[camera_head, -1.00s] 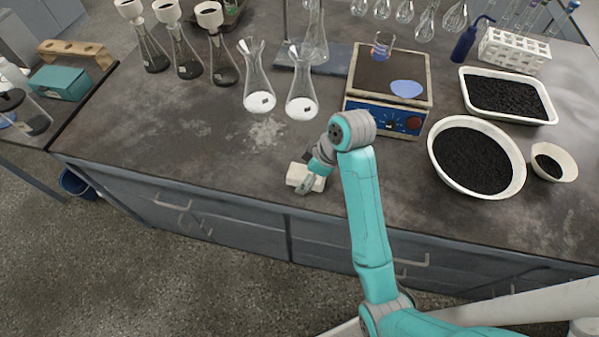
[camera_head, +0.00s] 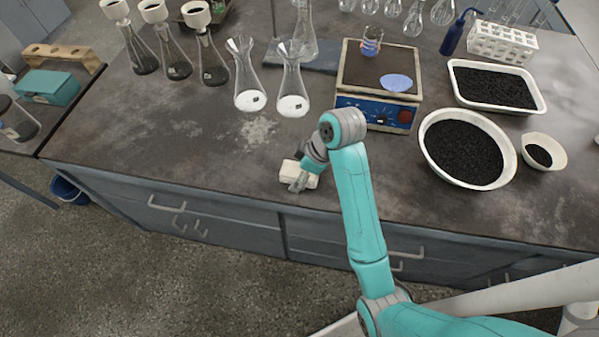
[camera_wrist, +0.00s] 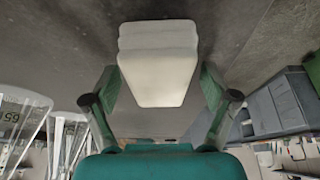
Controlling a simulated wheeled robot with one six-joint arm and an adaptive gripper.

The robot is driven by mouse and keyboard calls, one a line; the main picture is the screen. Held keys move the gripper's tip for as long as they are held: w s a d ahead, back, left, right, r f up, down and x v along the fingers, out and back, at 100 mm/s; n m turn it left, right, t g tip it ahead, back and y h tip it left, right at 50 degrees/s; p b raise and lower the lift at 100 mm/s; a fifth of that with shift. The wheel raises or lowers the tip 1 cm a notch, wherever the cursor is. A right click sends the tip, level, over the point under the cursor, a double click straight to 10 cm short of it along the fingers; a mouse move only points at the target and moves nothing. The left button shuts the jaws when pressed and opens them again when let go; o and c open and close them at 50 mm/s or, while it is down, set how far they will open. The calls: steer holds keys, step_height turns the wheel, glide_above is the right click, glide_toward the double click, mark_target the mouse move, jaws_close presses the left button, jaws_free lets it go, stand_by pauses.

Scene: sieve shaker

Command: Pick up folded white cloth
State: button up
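The folded white cloth (camera_head: 308,180) is a thick pale block on the dark bench, close to the front edge. My gripper (camera_head: 298,183) is down at the cloth and covers part of it in the head view. In the wrist view the cloth (camera_wrist: 158,72) fills the space between the two fingers of my gripper (camera_wrist: 160,86). One finger is close along each side. I cannot tell whether both pads press on it. The cloth appears to be at bench level.
A balance (camera_head: 375,114) stands behind my arm. Two conical flasks (camera_head: 246,88) (camera_head: 291,92) with white powder stand behind the cloth. A round white bowl (camera_head: 428,158) and a white tray (camera_head: 540,98) of black grains are at right. The bench left of the cloth is clear.

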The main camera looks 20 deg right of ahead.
steer(key=c, duration=1)
steer(key=shift+c, duration=0.2)
steer(key=shift+r, duration=0.2)
steer(key=shift+w+r, duration=0.1)
steer(key=shift+r, duration=0.15)
